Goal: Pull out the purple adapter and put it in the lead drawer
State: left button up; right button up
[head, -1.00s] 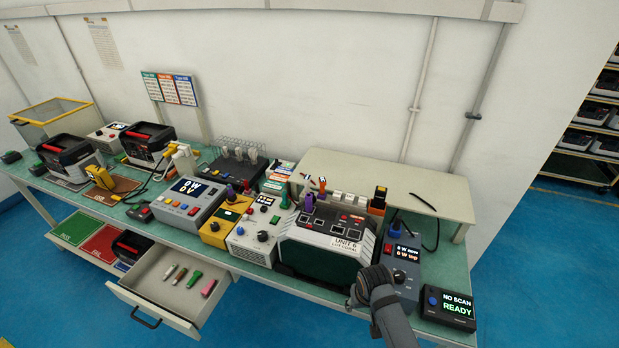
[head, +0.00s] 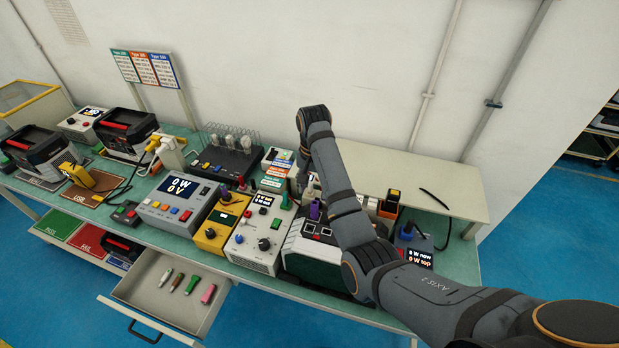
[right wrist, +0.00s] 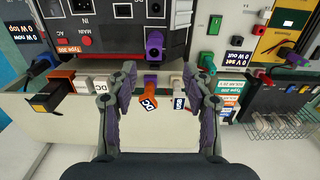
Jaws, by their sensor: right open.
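The purple adapter (head: 315,210) stands plugged into the top of the dark unit with light side panels (head: 312,250). In the right wrist view it (right wrist: 154,46) is upright in the picture, below the round sockets. My right gripper (right wrist: 160,76) is open and empty; the adapter lies between and beyond its fingertips, apart from both. In the head view my right arm covers most of this gripper and part of the unit. The lead drawer (head: 208,318) is pulled out at the lower left, with several small coloured leads inside. My left gripper is not in view.
A row of adapters, including an orange one (right wrist: 149,102), stands on the pale shelf (right wrist: 60,128) close to the fingers. Meters and boxes, including a yellow box (head: 218,228), crowd the bench left of the unit.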

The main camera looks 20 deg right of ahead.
aim_at(314, 207)
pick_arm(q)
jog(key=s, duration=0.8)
pick_arm(e)
jog(key=f, duration=0.2)
jog(key=s+f, duration=0.1)
jog(key=f, duration=0.3)
jog(key=shift+s+p, duration=0.25)
jog(key=shift+p, duration=0.1)
jog(key=f, duration=0.3)
jog(key=shift+w, duration=0.25)
jog(key=shift+s+d+f+p, duration=0.1)
jog(key=shift+f+p, duration=0.15)
jog(key=shift+p, duration=0.05)
jog(key=shift+s+f, duration=0.15)
jog(key=shift+c, duration=0.2)
jog(key=c, duration=1)
grip_shut()
jog(key=shift+o, duration=1.2)
grip_release()
jog(key=shift+c, duration=1.2)
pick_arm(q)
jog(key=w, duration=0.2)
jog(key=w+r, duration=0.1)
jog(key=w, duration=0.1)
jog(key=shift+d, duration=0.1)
pick_arm(e)
grip_shut()
